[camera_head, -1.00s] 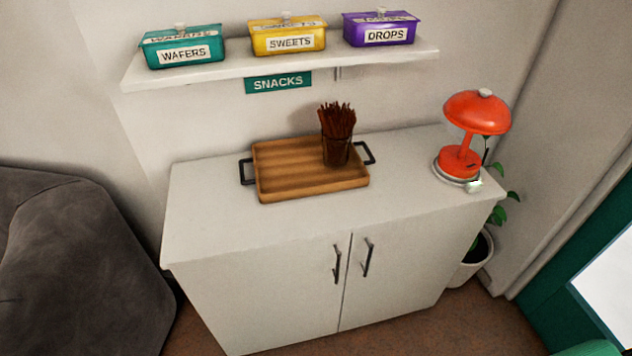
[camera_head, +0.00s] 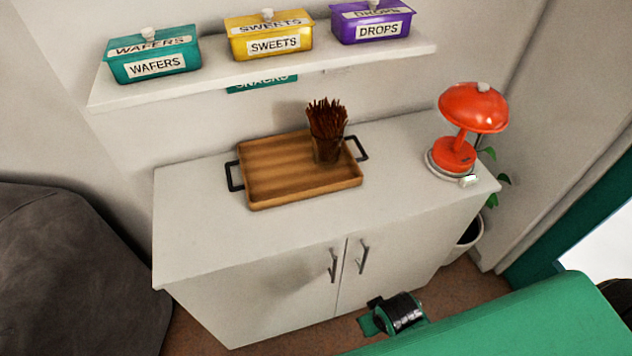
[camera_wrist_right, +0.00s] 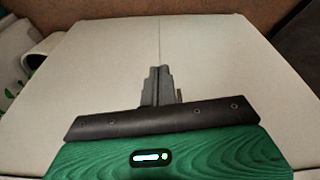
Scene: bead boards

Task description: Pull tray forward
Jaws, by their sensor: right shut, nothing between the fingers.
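A wooden tray (camera_head: 275,190) with two black end handles lies flat on the white cabinet's top. A dark glass of brown sticks (camera_head: 327,145) stands upright on the tray's back right part. My right arm comes in from the lower right in the head view, low in front of the cabinet, and the tray is apart from it. My right gripper (camera_wrist_right: 159,72) shows in the right wrist view with its fingers together and nothing between them, facing the cabinet doors. My left gripper is not in view.
The white cabinet (camera_head: 215,250) has two doors with metal handles. A red lamp (camera_head: 472,110) stands at its right end. Above is a shelf (camera_head: 110,92) with teal, yellow and purple boxes. A dark grey seat (camera_head: 75,265) is at left. The cabinet top before the tray is clear.

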